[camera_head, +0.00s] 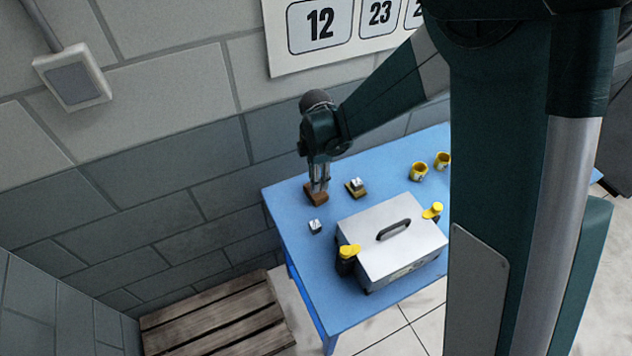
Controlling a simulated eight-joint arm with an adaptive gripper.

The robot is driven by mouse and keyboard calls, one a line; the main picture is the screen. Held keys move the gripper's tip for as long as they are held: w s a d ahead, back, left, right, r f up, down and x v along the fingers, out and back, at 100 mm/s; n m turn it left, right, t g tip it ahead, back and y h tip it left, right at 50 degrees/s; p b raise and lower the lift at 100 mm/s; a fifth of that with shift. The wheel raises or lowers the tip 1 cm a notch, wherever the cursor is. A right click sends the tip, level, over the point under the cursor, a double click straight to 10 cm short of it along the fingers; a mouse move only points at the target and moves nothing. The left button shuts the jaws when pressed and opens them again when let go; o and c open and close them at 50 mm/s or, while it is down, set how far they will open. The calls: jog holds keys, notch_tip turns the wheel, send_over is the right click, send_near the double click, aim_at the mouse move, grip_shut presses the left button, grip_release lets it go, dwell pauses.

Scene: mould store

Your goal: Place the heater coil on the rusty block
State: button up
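The rusty block (314,200) is a small brown block on the blue table, near its far left corner. My gripper (318,186) points down right over it, with its fingertips at or just above the block's top. The view is too small to tell whether they touch it, how far the fingers are apart, or whether something is between them. I cannot make out a heater coil with certainty; it may be hidden at my fingers or be one of the small things on the table.
A yellow-and-dark piece with a pale top (356,187) stands right of the block, a small dark pale-topped piece (315,226) in front. A grey lidded box (370,243) with a black handle fills the middle front. Yellow cups (419,171) stand at back right.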

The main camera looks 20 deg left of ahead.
notch_tip(320, 180, up, 9)
jog(key=shift+r+p, duration=0.2)
jog(key=shift+p, duration=0.15)
dwell(0.7)
jog(key=s+d+r+m+t, duration=0.1)
jog(key=d+r+m, duration=0.35)
jog(key=d, duration=0.45)
jog(key=s+d+r+m+t+y, duration=0.1)
jog(key=s+d+r+m, duration=0.1)
jog(key=d+r+m, duration=0.35)
jog(key=s+d+r+m+t, duration=0.1)
jog(key=d+r+m, duration=0.1)
jog(key=d+r, duration=0.65)
jog(key=s+d+m+t, duration=0.2)
jog(key=s+d+m, duration=0.5)
jog(key=d, duration=0.4)
jog(key=s+d+m+t+h, duration=0.1)
jog(key=s+d+m+t, duration=0.1)
jog(key=s+d+m, duration=0.5)
jog(key=shift+d, duration=1.9)
